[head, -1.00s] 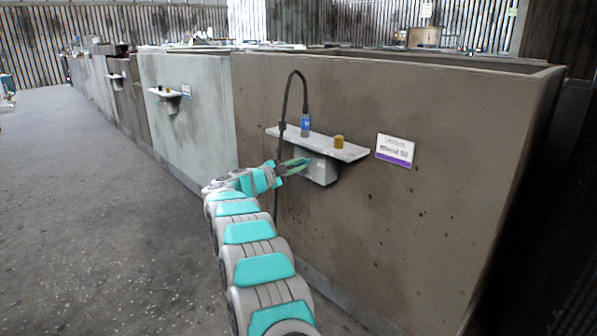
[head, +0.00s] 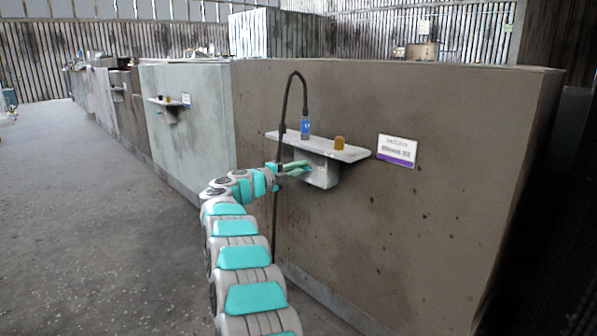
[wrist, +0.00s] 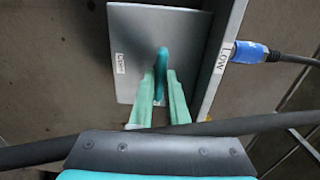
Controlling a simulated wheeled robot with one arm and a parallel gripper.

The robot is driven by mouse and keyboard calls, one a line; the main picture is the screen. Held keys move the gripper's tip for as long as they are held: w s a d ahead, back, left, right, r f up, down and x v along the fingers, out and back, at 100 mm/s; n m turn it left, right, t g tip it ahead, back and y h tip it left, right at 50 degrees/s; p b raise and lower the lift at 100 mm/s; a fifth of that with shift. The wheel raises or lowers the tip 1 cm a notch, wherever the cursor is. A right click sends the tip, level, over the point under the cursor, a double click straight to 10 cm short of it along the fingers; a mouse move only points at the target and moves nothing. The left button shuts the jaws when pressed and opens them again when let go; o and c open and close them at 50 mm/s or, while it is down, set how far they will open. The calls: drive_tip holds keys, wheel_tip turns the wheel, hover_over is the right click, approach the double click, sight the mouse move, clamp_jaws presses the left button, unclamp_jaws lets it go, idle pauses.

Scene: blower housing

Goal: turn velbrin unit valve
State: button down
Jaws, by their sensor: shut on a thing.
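The valve is a teal lever (wrist: 161,58) on the front of a pale grey box (wrist: 127,55) in the wrist view. In the head view this box (head: 322,176) hangs under a small shelf (head: 350,153) on the brown unit wall. My gripper (wrist: 160,82) has its two pale green fingers on either side of the lever's lower part and is shut on it. In the head view my gripper (head: 303,168) reaches the box from the left. The lever stands roughly upright in the wrist view.
A black cable (wrist: 240,124) crosses close in front of my gripper. A blue connector (wrist: 249,52) beside a "LOW" label sits right. The shelf bears a blue-labelled part (head: 305,127) and a yellow-brown knob (head: 340,143). A sign (head: 397,150) is to the right. Floor at left is clear.

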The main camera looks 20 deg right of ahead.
drive_tip(key=shift+f, duration=0.1)
idle(0.3)
drive_tip(key=c, duration=0.9)
unclamp_jaws()
drive_tip(key=shift+o, duration=0.2)
drive_tip(key=v, duration=0.7)
drive_tip(key=shift+s+a, duration=0.15)
drive_tip(key=shift+a, duration=0.2)
